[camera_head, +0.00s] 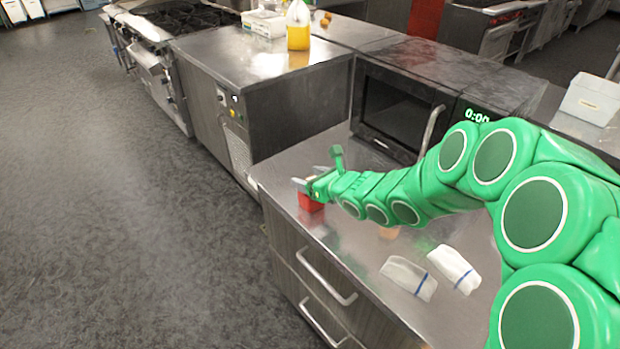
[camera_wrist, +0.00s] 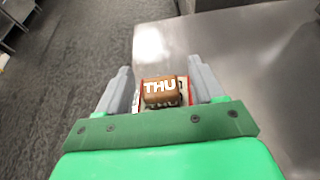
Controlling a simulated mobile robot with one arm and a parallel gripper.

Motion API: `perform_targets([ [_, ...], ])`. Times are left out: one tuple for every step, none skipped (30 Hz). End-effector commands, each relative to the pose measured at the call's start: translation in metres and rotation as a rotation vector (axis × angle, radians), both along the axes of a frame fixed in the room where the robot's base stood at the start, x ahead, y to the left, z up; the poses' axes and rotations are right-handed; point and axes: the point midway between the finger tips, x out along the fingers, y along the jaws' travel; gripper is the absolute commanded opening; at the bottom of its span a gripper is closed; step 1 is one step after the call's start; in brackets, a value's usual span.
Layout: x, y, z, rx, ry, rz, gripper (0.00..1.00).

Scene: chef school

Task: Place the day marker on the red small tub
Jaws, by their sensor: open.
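The red small tub (camera_head: 311,203) stands near the counter's left corner in the head view. My gripper (camera_head: 309,176) is right above it. In the wrist view my gripper (camera_wrist: 160,68) is open, with one grey finger on each side of the day marker (camera_wrist: 159,86). The marker is a small brown block with white "THU" lettering. Red edges of the tub (camera_wrist: 187,90) show around and behind the marker, which appears to rest on it. The fingers seem apart from the marker. My gripper body hides the marker's lower part, and the marker cannot be made out in the head view.
The steel counter (camera_head: 345,250) carries two white cloths with blue stripes (camera_head: 408,278) (camera_head: 455,268). A small brown thing (camera_head: 388,232) lies partly under my arm. A microwave (camera_head: 392,112) stands behind. The counter's left edge drops to open floor (camera_head: 130,240).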

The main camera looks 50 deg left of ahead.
Motion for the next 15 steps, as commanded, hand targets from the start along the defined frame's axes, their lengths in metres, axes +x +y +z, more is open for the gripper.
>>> perform_targets([
  [0.000,0.000,0.001,0.000,0.000,0.000,0.67],
  [0.000,0.000,0.002,0.000,-0.001,0.000,0.67],
  [0.000,0.000,0.003,0.001,-0.001,0.000,0.67],
  [0.000,-0.002,0.004,0.001,0.000,-0.001,0.67],
  [0.001,-0.004,0.005,0.001,0.000,-0.001,0.67],
  [0.001,-0.007,0.007,0.001,-0.001,-0.002,0.67],
  [0.002,-0.010,0.008,0.002,-0.001,-0.002,0.67],
  [0.002,-0.013,0.009,0.002,0.000,-0.003,0.67],
  [0.002,-0.018,0.011,0.002,0.001,-0.004,0.67],
  [0.001,-0.022,0.012,0.002,0.001,-0.003,0.67],
  [0.001,-0.026,0.014,0.001,0.002,-0.003,0.67],
  [0.000,-0.031,0.015,0.001,0.003,-0.002,0.67],
  [0.001,-0.035,0.016,0.000,0.003,-0.002,0.67],
  [0.001,-0.039,0.018,0.000,0.002,-0.002,0.67],
  [0.001,-0.044,0.020,0.000,0.001,-0.002,0.67],
])
